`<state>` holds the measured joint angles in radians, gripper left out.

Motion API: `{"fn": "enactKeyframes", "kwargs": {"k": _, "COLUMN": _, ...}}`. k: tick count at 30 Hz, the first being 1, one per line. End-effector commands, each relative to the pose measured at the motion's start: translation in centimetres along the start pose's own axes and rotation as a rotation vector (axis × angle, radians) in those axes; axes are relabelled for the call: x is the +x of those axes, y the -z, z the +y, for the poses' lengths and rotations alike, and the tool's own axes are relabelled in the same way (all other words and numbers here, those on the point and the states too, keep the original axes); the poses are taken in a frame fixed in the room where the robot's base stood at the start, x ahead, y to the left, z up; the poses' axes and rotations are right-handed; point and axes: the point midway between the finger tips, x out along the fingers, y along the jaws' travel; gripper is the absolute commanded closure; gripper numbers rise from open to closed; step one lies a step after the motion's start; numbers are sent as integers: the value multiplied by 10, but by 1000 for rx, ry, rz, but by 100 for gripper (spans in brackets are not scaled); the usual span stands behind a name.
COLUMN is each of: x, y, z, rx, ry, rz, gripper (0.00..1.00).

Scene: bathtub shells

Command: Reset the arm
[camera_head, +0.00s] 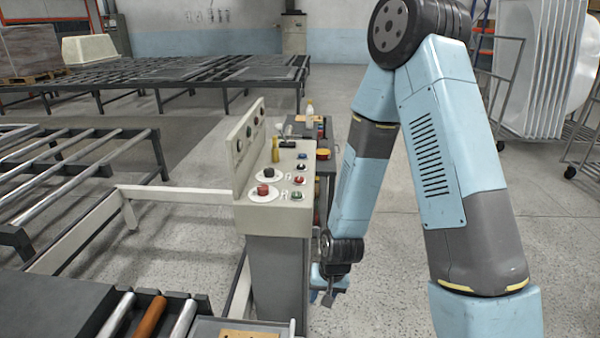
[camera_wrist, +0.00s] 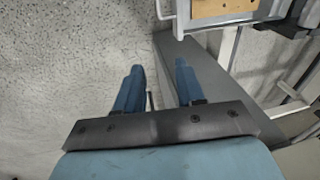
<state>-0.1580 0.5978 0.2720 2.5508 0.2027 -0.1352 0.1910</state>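My arm (camera_head: 435,150) is bent, with its elbow high at the top of the head view and its forearm reaching down. My gripper (camera_head: 328,297) hangs low beside the right side of the control console's pedestal, above the floor. In the wrist view my gripper (camera_wrist: 158,85) shows two blue fingers set apart, with only floor and the grey pedestal visible between and beyond them. Nothing is held. I cannot tell the exact gap between gripper and pedestal.
The control console (camera_head: 272,215) with buttons stands close left of my gripper. A roller conveyor (camera_head: 150,315) is at the front left, roller tables (camera_head: 180,75) further back. A rack of white tub shells (camera_head: 545,65) stands back right. Floor right of the console (camera_head: 385,270) is clear.

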Motion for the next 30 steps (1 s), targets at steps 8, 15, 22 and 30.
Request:
{"fn": "enactKeyframes", "kwargs": {"k": 8, "x": -74, "y": 35, "z": 10, "rx": -31, "ry": -16, "rz": 71, "gripper": 62}}
{"fn": "enactKeyframes", "kwargs": {"k": 15, "x": -139, "y": 50, "z": 21, "rx": -52, "ry": -35, "rz": 126, "gripper": 62}}
{"fn": "enactKeyframes", "kwargs": {"k": 22, "x": -202, "y": 54, "z": 33, "rx": -67, "ry": -56, "rz": 178, "gripper": 62}}
{"fn": "enactKeyframes", "kwargs": {"k": 30, "x": -275, "y": 45, "z": 49, "rx": -76, "ry": -83, "rz": 236, "gripper": 62}}
